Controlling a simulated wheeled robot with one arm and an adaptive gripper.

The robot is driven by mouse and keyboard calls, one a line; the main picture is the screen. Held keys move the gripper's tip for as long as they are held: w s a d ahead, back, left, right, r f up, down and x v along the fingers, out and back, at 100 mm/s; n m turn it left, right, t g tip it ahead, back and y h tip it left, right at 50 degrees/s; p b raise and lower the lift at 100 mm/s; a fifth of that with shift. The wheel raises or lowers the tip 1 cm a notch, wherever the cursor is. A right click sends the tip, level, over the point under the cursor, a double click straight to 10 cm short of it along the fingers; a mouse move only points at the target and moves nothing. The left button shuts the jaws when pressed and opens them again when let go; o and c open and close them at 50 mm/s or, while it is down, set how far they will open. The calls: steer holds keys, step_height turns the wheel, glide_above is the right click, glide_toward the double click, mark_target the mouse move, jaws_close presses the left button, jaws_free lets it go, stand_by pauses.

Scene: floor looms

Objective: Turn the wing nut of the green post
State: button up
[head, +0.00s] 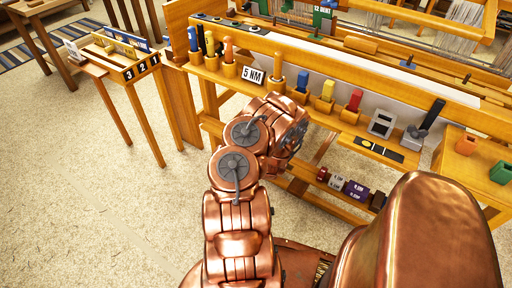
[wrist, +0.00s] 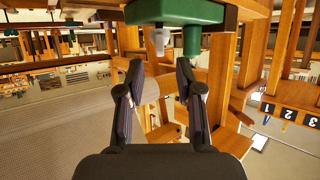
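In the wrist view a green block (wrist: 180,12) crosses the top, with a green peg (wrist: 192,40) below it. A pale grey piece (wrist: 158,40) hangs beside the peg; I cannot tell whether it is the wing nut. My gripper (wrist: 160,72) is open and empty, its two dark fingers apart below these parts. In the head view a green part (head: 325,18) shows at the loom's top, and my arm hides the gripper. I cannot tell for sure which green part is the green post.
The wooden loom bench (head: 345,68) holds several coloured pegs and a "5 NM" card (head: 253,75). A green holder (head: 502,172) and an orange one (head: 467,144) sit at right. A small numbered table (head: 128,72) stands at left. The carpet at left is clear.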

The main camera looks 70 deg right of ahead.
steer(key=shift+v, duration=2.4)
